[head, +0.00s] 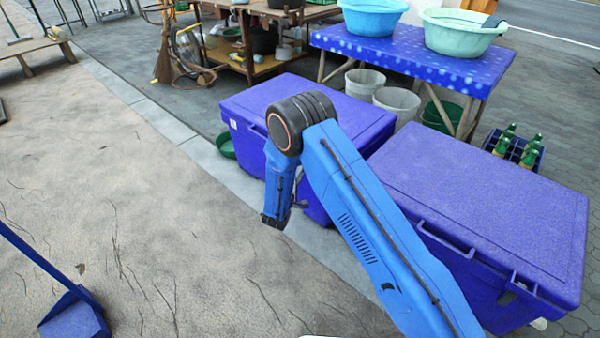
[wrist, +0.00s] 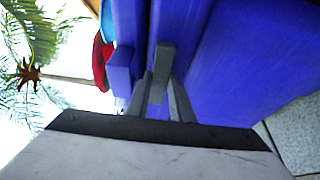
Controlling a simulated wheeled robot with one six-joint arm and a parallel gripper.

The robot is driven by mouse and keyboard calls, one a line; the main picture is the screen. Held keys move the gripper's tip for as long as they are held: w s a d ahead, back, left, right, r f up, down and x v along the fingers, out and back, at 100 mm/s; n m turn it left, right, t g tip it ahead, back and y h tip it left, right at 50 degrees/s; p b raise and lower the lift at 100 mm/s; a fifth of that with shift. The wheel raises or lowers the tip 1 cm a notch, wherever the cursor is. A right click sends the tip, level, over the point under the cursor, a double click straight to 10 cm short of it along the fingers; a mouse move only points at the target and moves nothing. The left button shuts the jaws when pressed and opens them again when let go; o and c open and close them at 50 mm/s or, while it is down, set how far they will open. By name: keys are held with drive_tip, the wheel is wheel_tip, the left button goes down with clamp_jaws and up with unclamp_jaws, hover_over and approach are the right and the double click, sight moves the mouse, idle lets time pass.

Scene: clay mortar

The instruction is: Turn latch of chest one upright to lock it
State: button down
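Two blue-purple chests with shut lids show in the head view, the farther chest (head: 240,105) behind my arm and the nearer chest (head: 490,210) at right. No number is readable on either. My gripper's end (head: 275,218) points down in front of the farther chest; its fingers are not clear there. In the wrist view, a grey latch (wrist: 161,65) on a blue-purple chest front lies between the two fingers of my gripper (wrist: 160,85). The latch runs roughly along the finger direction, slightly slanted. I cannot tell whether both fingers touch it.
A table (head: 400,55) with two basins stands behind the chests, with buckets (head: 396,102) below. A bottle crate (head: 513,150) is at right. A green bowl (head: 226,146) lies beside the farther chest. A blue dustpan (head: 75,315) is at lower left.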

drive_tip(key=shift+n, duration=0.3)
drive_tip(key=n+g+h, duration=0.1)
drive_tip(key=n+g, duration=0.1)
drive_tip(key=n, duration=0.2)
drive_tip(key=n+g+h, duration=0.1)
drive_tip(key=n+g, duration=0.1)
drive_tip(key=n, duration=0.2)
drive_tip(key=n+g+h, duration=0.1)
drive_tip(key=n+g, duration=0.1)
drive_tip(key=n, duration=0.2)
drive_tip(key=shift+w+a+r+n+g, duration=0.15)
drive_tip(key=shift+a+r+n+g, duration=0.15)
drive_tip(key=shift+a+r, duration=0.05)
idle(0.3)
drive_tip(key=shift+h, duration=0.3)
idle(0.3)
drive_tip(key=c, duration=1.6)
unclamp_jaws()
drive_tip(key=shift+o, duration=0.2)
drive_tip(key=shift+a, duration=0.1)
drive_tip(key=v, duration=1.7)
